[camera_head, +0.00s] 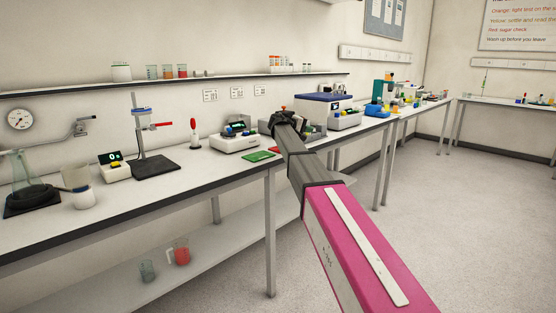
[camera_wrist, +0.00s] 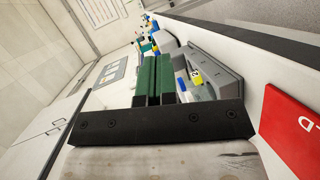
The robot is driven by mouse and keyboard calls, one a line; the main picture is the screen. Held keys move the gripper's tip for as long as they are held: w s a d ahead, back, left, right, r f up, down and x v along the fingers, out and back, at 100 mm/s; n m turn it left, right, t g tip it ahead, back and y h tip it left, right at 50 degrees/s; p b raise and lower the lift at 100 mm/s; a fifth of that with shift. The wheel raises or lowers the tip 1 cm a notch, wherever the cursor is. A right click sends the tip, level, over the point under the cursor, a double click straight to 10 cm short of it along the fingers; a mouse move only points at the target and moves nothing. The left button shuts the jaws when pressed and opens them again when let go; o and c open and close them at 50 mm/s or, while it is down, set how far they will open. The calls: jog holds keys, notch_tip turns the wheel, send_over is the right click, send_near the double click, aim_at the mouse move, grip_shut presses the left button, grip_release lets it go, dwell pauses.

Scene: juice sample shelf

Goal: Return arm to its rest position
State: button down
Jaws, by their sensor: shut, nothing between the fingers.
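My arm (camera_head: 330,225), with a pink and white link, reaches out from the lower right over the long bench (camera_head: 230,185). Its dark end and my gripper (camera_head: 283,120) are above the bench, in front of grey equipment, and the fingers are hard to make out there. In the wrist view my gripper (camera_wrist: 156,68) shows two green-padded fingers side by side on a black bar. They are shut with nothing held.
A white balance (camera_head: 234,142) and green card (camera_head: 257,156) lie left of my gripper. A blue-topped machine (camera_head: 325,110) stands right of it. A red card (camera_wrist: 290,125) shows in the wrist view. A retort stand (camera_head: 155,150) is further left. Open floor (camera_head: 460,200) lies right.

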jog(key=s+d+f+m+g+y, duration=0.1)
jog(key=s+d+f+g+y, duration=0.15)
jog(key=s+f, duration=1)
jog(key=s+d+f+g+y, duration=0.1)
jog(key=s+d+f+y, duration=0.3)
jog(key=s+f, duration=0.85)
jog(key=s+a+f+m+g+y, duration=0.1)
jog(key=s+f+m+g+y, duration=0.2)
jog(key=s+f, duration=1.5)
jog(key=s+y, duration=0.2)
jog(key=y, duration=0.1)
jog(key=shift+s+a+y, duration=0.35)
jog(key=shift+a, duration=0.05)
jog(key=shift+w+g, duration=0.15)
jog(key=shift+g, duration=0.1)
